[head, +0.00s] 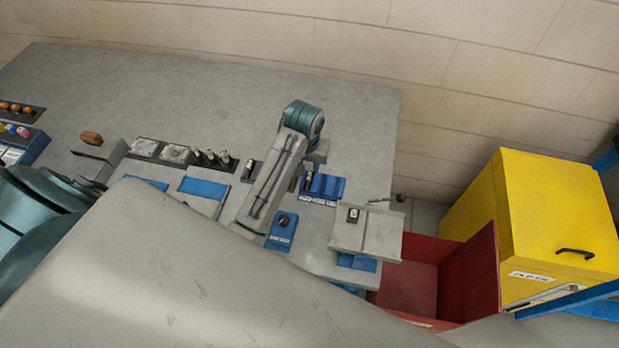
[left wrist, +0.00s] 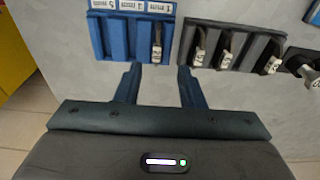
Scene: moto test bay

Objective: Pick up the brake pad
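A small dark part with a white tag, probably the brake pad (left wrist: 157,42), stands in the end slot of a blue rack (left wrist: 108,40) in the left wrist view. It also shows small in the head view (head: 307,181), close to the teal wrist joint of my left arm. My left gripper (left wrist: 158,78) is open and empty in the left wrist view. Its two fingers point toward the rack, with the part in line between the tips. In the head view my left gripper (head: 316,160) is partly hidden by its arm. My right gripper is not identifiable in view.
A dark rack (left wrist: 232,40) beside the blue one holds several similar tagged parts. A grey box (head: 372,235) appears by the table's right edge. A red bin (head: 470,275) and a yellow cabinet (head: 555,215) stand beyond. The table's back (head: 180,90) is clear.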

